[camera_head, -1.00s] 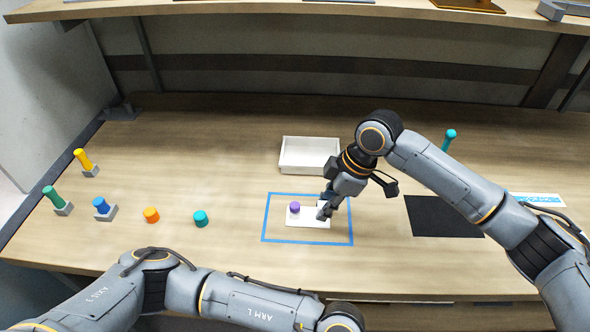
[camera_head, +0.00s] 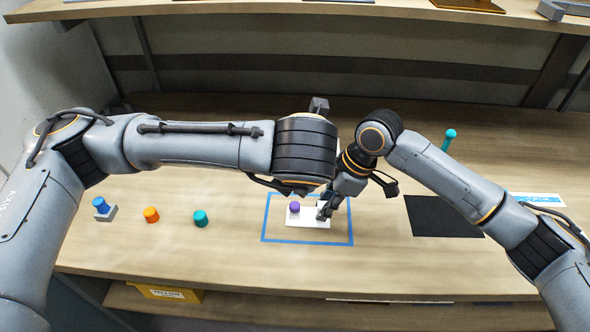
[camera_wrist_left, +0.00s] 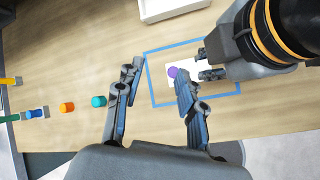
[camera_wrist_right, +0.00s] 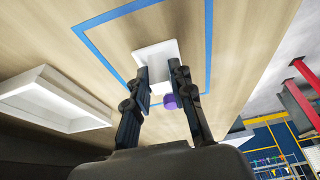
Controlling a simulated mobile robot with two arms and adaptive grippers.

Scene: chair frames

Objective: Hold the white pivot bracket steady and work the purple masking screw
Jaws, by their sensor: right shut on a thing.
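The white pivot bracket (camera_head: 310,220) lies flat inside the blue tape square. The purple masking screw (camera_head: 295,207) stands on its left part, and also shows in the left wrist view (camera_wrist_left: 172,72). My right gripper (camera_head: 325,209) is shut on the bracket's right side; in the right wrist view its fingers (camera_wrist_right: 158,68) are at the white plate, with the screw (camera_wrist_right: 170,101) beside them. My left gripper (camera_wrist_left: 158,68) is open and empty, its fingers spread above the tape area, one finger overlapping the screw's place in its view. The left arm hides it in the head view.
Blue (camera_head: 101,203), orange (camera_head: 151,215) and teal (camera_head: 200,218) pieces stand to the left. A white tray (camera_wrist_right: 50,95) lies behind the square, mostly hidden by my left arm in the head view. A black mat (camera_head: 440,217) and teal-topped peg (camera_head: 449,138) are at right.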

